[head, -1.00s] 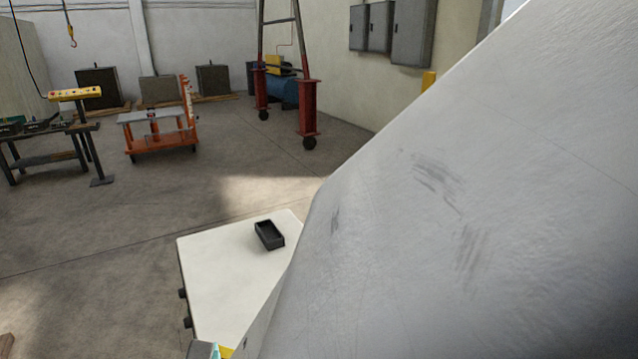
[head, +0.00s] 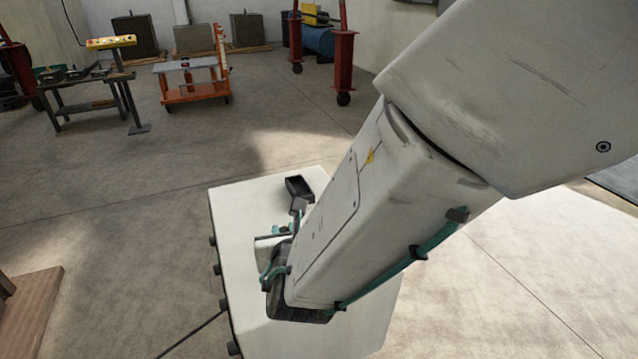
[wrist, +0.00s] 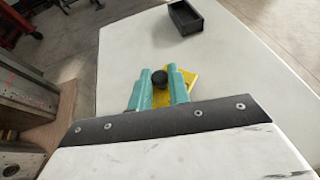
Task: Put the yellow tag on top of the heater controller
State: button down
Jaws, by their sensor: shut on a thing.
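The yellow tag (wrist: 193,82) is a flat plate with a round black knob (wrist: 159,77), seen in the wrist view. My gripper (wrist: 158,72) has teal fingers shut on the tag, one on each side of the knob. The white box (head: 232,215) with dark knobs down its left side appears to be the heater controller. Its pale top (wrist: 225,65) lies under the tag in the wrist view. I cannot tell whether the tag touches that top or hangs just above it. In the head view my arm hides the tag and most of the gripper.
A small open black tray (head: 299,187) stands on the box's far part; the wrist view shows it ahead of the fingers (wrist: 185,17). A wooden pallet (head: 30,310) lies at lower left. An orange cart (head: 195,90) and a workbench (head: 90,95) stand farther back.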

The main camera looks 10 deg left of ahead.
jog(key=shift+f, duration=1.75)
jog(key=c, duration=1.3)
grip_release()
jog(key=shift+f, duration=0.1)
